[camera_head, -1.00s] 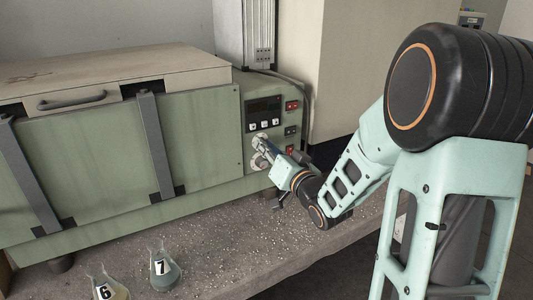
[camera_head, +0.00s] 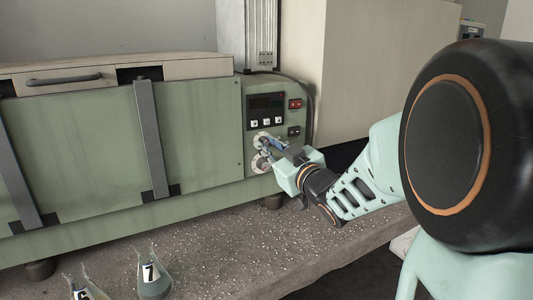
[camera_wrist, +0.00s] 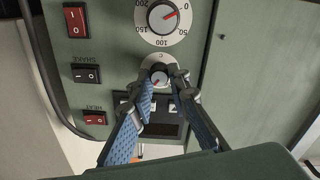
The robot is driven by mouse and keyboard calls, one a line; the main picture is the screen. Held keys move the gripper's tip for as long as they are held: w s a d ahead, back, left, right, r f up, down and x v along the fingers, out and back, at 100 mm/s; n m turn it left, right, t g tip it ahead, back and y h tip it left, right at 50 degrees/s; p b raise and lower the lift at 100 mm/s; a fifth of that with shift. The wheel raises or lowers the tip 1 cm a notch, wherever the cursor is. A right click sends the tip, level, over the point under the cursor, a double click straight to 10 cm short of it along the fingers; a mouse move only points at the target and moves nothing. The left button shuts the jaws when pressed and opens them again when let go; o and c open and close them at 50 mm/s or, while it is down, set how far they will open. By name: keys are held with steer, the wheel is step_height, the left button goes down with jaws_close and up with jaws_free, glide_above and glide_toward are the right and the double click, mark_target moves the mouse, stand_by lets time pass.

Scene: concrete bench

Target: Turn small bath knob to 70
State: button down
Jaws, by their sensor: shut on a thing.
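The green bath (camera_head: 95,140) carries two round dials on its right-hand panel. In the wrist view, which is upside down, the small bath knob (camera_wrist: 158,78) sits on a pale dial between the larger dial and the dark display. A small red mark shows on it, but its scale is largely hidden and I cannot read the setting. My gripper (camera_wrist: 161,74) is shut on the small knob, with one blue-padded finger on each side. In the head view my gripper (camera_head: 267,143) reaches the upper dial from the right.
The larger knob (camera_wrist: 163,16) is close by, its red pointer near 0. Rocker switches (camera_wrist: 86,74) line the panel beside the dials. Flask 7 (camera_head: 153,283) and a partly cut-off flask 6 (camera_head: 84,291) stand on the concrete bench (camera_head: 225,250) in front.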

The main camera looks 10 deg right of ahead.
steer(key=shift+n, duration=0.3)
steer(key=c, duration=1.8)
jaws_free()
